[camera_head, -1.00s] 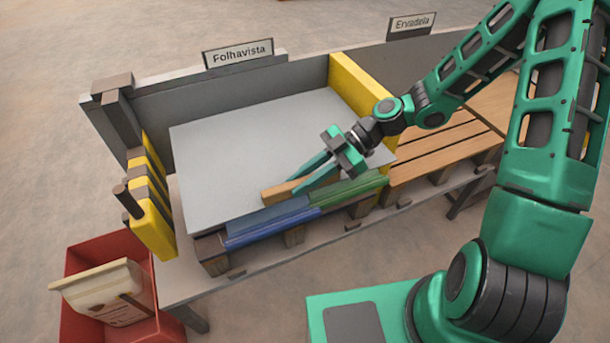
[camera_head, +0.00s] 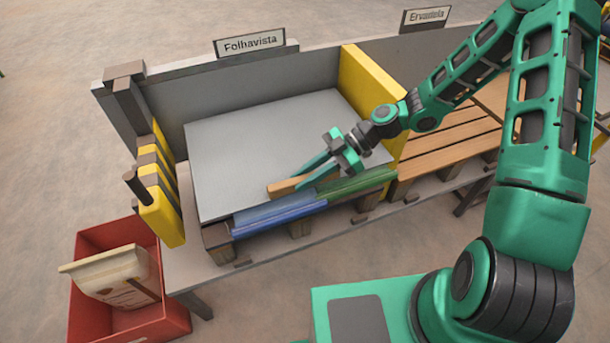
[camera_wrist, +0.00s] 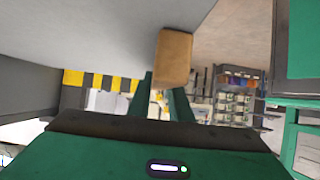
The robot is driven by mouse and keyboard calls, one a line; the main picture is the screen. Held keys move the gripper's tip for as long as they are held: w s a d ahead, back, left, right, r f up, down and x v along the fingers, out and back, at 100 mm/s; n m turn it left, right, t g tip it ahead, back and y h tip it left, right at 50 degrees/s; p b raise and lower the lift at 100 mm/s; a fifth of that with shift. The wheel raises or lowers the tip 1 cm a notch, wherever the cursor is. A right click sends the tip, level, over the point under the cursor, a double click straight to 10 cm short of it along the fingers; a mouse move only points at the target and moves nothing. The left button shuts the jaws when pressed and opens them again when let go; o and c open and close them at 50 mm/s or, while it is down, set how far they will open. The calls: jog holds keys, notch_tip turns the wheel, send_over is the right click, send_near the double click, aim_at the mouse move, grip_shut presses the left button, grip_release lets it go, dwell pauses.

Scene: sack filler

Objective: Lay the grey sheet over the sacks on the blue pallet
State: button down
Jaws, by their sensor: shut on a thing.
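The flat grey sheet (camera_head: 260,135) spans most of the left bay in the head view, below the Folhavista sign. Blue (camera_head: 285,212) and green (camera_head: 355,184) pieces show along its front edge, above brown wooden blocks. I cannot tell whether they are sacks or pallet parts; the rest beneath is hidden. My gripper (camera_head: 305,179) is shut on a tan wooden block (camera_head: 284,188) at the sheet's front edge. In the wrist view, the block (camera_wrist: 174,57) meets the edge of the sheet (camera_wrist: 110,25), just beyond my gripper's fingers (camera_wrist: 163,82).
A yellow wall (camera_head: 370,95) bounds the bay on the right, and yellow-black posts (camera_head: 160,195) stand on the left. A slatted wooden pallet (camera_head: 450,142) lies to the right. A red bin (camera_head: 90,290) with a cream sack (camera_head: 115,275) stands on the floor at lower left.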

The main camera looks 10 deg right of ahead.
jog(key=c, duration=1.5)
grip_release()
jog(key=shift+c, duration=0.2)
jog(key=shift+v, duration=3.8)
